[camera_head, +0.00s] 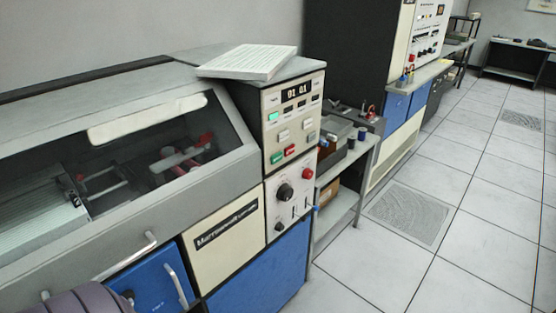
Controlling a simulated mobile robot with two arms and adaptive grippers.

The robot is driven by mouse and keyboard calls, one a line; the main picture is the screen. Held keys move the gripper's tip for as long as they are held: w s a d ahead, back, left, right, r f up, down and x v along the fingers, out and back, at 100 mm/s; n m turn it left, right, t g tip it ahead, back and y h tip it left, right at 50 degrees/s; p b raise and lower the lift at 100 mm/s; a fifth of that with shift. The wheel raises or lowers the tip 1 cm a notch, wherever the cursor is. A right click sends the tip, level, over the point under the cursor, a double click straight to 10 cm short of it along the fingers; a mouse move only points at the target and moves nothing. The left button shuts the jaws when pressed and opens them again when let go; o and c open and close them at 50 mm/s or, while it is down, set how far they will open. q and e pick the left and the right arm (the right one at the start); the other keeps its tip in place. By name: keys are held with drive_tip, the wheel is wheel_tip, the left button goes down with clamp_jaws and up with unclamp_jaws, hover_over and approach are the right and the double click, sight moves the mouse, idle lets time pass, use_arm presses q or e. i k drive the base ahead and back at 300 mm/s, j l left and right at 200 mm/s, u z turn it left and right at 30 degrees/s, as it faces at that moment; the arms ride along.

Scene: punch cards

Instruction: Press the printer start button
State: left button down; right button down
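The printer (225,235) is a large grey, cream and blue machine filling the left half of the view. Its upright control panel (296,120) faces right and toward me. The panel has a green button (276,157) at its lower left with a red button (291,151) beside it. A lit green key (272,116) sits higher at the left, under a display reading "01 01". The labels are too small to read, so I cannot tell which is marked start. Neither of my grippers shows; a purple-grey rounded part of mine (75,303) enters at the bottom left.
Below the panel are a black knob (286,192) and a red round button (307,174). A stack of paper (249,62) lies on top. A metal handle (132,254) sticks out in front. A shelf cart (345,170) stands beside the printer. The tiled floor (455,215) is open at right.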

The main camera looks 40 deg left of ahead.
sight(277, 158)
drive_tip(key=u, duration=0.35)
drive_tip(key=i+l+u, duration=0.1)
drive_tip(key=u, duration=0.3)
drive_tip(key=l+u, duration=0.2)
drive_tip(key=u, duration=0.15)
drive_tip(key=i+l+u, duration=0.2)
drive_tip(key=l, duration=0.3)
drive_tip(key=l+u, duration=0.2)
drive_tip(key=l, duration=0.25)
drive_tip(key=i+l+u, duration=0.2)
drive_tip(key=l, duration=0.7)
